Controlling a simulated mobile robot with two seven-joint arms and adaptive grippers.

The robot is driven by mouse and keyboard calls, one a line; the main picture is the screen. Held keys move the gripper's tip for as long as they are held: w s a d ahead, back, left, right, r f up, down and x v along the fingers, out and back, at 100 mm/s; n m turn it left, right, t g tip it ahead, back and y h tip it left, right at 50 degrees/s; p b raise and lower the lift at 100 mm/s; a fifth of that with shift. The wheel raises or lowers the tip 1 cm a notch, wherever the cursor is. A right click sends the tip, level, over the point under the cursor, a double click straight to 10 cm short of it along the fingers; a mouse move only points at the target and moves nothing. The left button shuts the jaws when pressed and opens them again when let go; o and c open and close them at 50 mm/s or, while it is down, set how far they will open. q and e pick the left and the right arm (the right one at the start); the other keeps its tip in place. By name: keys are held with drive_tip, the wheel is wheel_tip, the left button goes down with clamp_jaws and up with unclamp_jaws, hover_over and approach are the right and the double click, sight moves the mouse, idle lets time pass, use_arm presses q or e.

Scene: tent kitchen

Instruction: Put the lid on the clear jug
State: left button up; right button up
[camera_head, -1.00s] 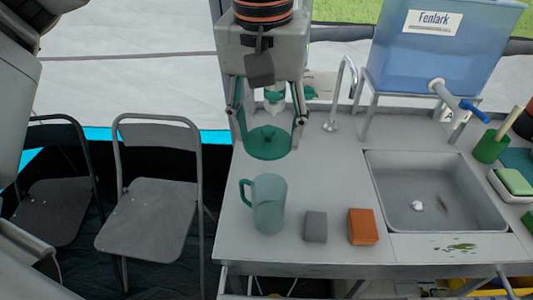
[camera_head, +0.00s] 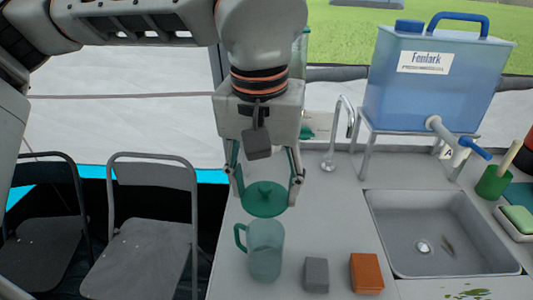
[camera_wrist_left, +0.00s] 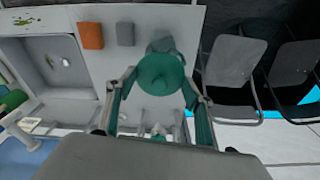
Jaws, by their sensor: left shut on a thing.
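The teal lid (camera_head: 266,199) is round with a small knob on top. My left gripper (camera_head: 266,203) is shut on the lid, with one finger on each side, and holds it roughly level. The clear jug (camera_head: 265,255), greenish with a handle on its left, stands upright on the counter. In the head view the lid appears just above the jug's rim, apart from it. In the left wrist view the lid (camera_wrist_left: 161,74) covers most of the jug (camera_wrist_left: 163,44). My right gripper is not in view.
A grey block (camera_head: 316,274) and an orange block (camera_head: 366,272) lie right of the jug. The sink (camera_head: 440,235), tap (camera_head: 334,130) and blue water tank (camera_head: 433,85) are further right. Folding chairs (camera_head: 150,250) stand left of the counter (camera_head: 336,225).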

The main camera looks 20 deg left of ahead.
sight(264, 199)
use_arm(q)
drive_tip(key=shift+s+f, duration=0.1)
drive_tip(key=shift+f, duration=0.8)
wheel_tip(264, 199, down, 3)
drive_tip(key=shift+r+b, duration=0.2)
drive_tip(key=shift+b, duration=1)
drive_tip(key=shift+f+b, duration=0.3)
drive_tip(key=shift+f, duration=0.5)
drive_tip(key=shift+f+b, duration=0.45)
drive_tip(key=shift+f, duration=0.35)
clamp_jaws()
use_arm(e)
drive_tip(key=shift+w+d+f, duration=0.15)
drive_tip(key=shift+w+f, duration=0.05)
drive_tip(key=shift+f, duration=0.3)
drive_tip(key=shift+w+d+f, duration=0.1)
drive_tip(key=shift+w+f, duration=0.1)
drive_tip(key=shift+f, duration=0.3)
use_arm(q)
drive_tip(key=shift+a+r, duration=0.1)
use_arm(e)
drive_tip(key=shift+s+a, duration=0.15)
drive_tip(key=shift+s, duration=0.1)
